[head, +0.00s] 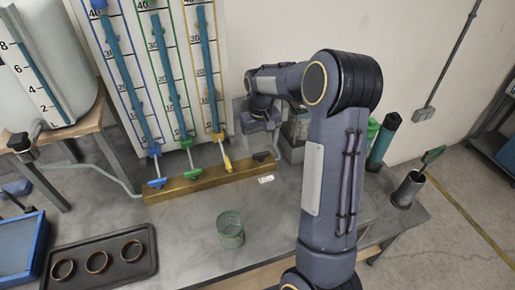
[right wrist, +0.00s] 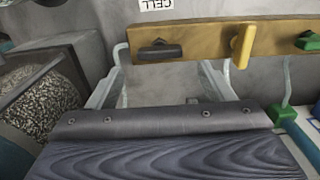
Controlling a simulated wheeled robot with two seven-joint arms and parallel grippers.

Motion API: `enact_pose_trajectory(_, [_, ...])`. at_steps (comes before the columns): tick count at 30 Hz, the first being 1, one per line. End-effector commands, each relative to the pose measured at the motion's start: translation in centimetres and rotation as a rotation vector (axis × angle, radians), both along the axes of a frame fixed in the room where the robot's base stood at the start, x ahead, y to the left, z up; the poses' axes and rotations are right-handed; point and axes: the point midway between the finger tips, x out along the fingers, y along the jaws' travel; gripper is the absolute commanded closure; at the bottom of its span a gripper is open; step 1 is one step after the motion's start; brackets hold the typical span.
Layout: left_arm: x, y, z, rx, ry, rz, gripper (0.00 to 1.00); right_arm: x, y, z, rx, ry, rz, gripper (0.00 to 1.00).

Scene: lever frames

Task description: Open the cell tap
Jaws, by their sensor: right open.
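The cell tap is a black lever (head: 262,156) at the right end of a brass bar (head: 210,179); a white label (head: 267,179) lies in front of it. In the right wrist view the black lever (right wrist: 158,50) lies along the bar, and the label there (right wrist: 157,4) reads CELL upside down. My right gripper (head: 263,128) is behind the bar at its right end. In the right wrist view its two pale fingers (right wrist: 160,80) are spread, with nothing between them, and point toward the black lever. Contact with the lever does not show. My left gripper is not in view.
Blue (head: 157,183), green (head: 193,173) and yellow (head: 228,163) levers sit left on the same bar, below tall scaled tubes (head: 165,75). A glass beaker (head: 230,230) stands in front. A black tray (head: 103,258) with rings is left. The bench front centre is mostly clear.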

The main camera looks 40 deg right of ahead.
Motion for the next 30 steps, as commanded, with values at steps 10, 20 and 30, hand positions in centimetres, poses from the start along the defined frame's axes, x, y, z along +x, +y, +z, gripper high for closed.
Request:
enact_pose_trajectory(10, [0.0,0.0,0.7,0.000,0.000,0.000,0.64,-0.1,0.0,-4.0,0.001,0.001,0.000,0.25])
enact_pose_trajectory(20, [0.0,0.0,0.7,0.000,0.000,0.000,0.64,0.0,0.0,-4.2,0.001,0.000,0.000,0.32])
enact_pose_trajectory(30, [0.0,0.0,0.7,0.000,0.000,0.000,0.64,0.0,0.0,-4.2,0.001,-0.001,0.001,0.70])
